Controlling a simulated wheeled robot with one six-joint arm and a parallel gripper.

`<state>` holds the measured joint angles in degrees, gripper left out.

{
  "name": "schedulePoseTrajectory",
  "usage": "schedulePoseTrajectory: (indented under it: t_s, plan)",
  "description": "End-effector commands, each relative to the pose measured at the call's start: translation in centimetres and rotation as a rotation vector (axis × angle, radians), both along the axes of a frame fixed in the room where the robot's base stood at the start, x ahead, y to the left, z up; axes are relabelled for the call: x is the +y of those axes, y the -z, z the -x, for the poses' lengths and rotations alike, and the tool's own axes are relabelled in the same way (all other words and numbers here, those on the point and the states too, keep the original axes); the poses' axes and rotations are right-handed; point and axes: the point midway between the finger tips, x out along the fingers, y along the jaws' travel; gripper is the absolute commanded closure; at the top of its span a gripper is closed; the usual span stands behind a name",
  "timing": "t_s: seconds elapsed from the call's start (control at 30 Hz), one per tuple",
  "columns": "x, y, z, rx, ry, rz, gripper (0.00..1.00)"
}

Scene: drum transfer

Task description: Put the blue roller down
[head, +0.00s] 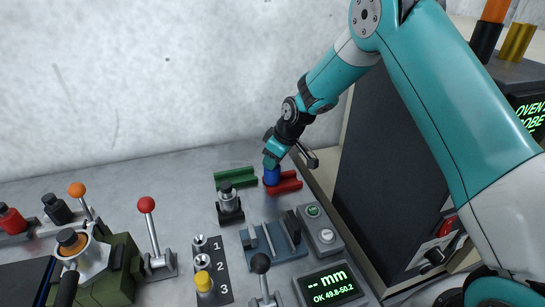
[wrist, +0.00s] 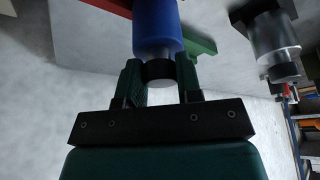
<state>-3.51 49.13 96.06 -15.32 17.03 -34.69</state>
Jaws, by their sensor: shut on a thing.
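The blue roller (head: 271,176) is upright at the left end of the red cradle (head: 286,182), in line with it in the head view. I cannot tell whether it touches the cradle. My gripper (head: 272,160) is shut on the roller's dark end from above. In the wrist view my gripper (wrist: 159,76) has a finger on each side of that end, and the blue body (wrist: 158,25) extends beyond it. The green cradle (head: 235,177) is empty, left of the roller. Parts of the green cradle (wrist: 202,46) and red cradle (wrist: 105,4) show in the wrist view.
A dark oven cabinet (head: 385,165) stands close on the right. A black-topped fixture (head: 229,203), a blue gauge (head: 272,240) and a button box (head: 320,233) stand in front of the cradles. A red-knobbed lever (head: 147,205) rises farther left. Bare bench lies left of the green cradle.

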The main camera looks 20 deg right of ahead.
Motion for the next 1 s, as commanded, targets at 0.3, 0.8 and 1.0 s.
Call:
schedulePoseTrajectory:
  t_s: [0.3,0.8,1.0]
  plan:
    - [0.0,0.2,-0.1,-0.003,-0.001,-0.001,1.0]
    - [0.0,0.0,0.0,-0.002,0.0,-0.001,0.42]
    - [-0.7,-2.4,0.6,-0.005,0.001,-0.002,0.42]
